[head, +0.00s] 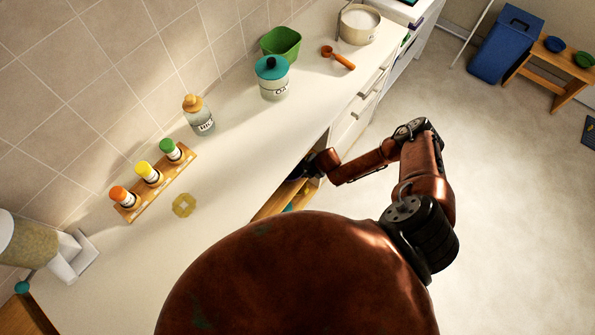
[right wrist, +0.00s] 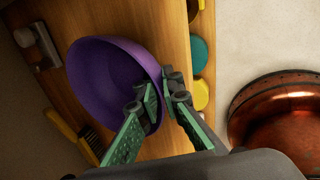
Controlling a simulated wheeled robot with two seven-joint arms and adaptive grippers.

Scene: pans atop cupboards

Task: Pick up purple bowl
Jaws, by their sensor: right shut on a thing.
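The purple bowl (right wrist: 108,84) shows in the right wrist view, inside a wooden cupboard or drawer space. My right gripper (right wrist: 160,92) is shut on the bowl's right rim, with one green finger inside the bowl and one outside. My left gripper is not in view.
The white counter (head: 240,165) holds a spice rack (head: 158,184), jars, a green tub (head: 281,43) and a pot (head: 358,24). In the right wrist view a brush (right wrist: 92,138) lies near the bowl. Open floor (head: 500,180) lies to the right.

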